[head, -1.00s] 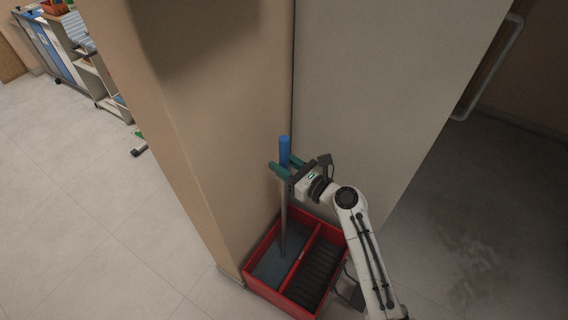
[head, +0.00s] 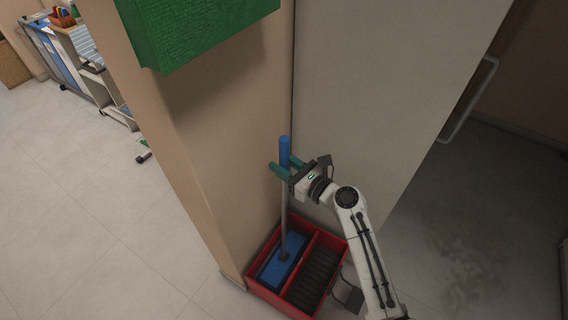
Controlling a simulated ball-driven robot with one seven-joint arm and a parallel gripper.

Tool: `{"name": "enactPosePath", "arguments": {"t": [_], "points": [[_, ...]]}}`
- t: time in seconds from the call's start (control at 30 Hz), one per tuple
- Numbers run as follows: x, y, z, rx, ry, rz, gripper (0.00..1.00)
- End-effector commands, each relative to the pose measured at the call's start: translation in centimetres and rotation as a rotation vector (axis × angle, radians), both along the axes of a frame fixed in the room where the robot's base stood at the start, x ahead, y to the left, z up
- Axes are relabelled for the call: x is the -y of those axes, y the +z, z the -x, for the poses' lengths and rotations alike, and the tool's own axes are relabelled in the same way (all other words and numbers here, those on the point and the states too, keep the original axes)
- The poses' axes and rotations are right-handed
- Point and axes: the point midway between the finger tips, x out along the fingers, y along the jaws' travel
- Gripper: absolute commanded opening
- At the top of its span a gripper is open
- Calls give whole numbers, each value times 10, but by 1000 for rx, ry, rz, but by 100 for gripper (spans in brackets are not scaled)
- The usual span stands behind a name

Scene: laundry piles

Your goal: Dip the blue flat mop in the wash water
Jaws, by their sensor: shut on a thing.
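The blue flat mop stands nearly upright, with a blue grip (head: 285,148) at the top of its thin grey handle (head: 284,215). Its flat blue head (head: 278,268) lies inside the left compartment of the red bucket (head: 256,288). The head shows clearly as bright blue, and little of the water around it can be seen. I cannot tell whether it is just above the water or at its surface. My gripper (head: 280,168) is shut on the upper handle, its teal fingers on either side just below the blue grip.
The bucket's right compartment holds a dark ribbed wringer (head: 313,272). The bucket stands against a tan wall corner (head: 200,150) and a grey panel (head: 370,90). A green textured block (head: 205,25) is at the top. Shelves (head: 85,65) stand far left. Floor (head: 110,220) is clear at left.

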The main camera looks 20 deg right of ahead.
Motion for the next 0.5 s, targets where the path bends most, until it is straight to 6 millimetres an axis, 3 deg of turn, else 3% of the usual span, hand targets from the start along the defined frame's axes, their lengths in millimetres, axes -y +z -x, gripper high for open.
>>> {"name": "enactPosePath", "arguments": {"t": [0.03,0.5], "points": [[0,13,-1,3,-1,0,1],[0,58,-1,3,-1,0,1]]}}
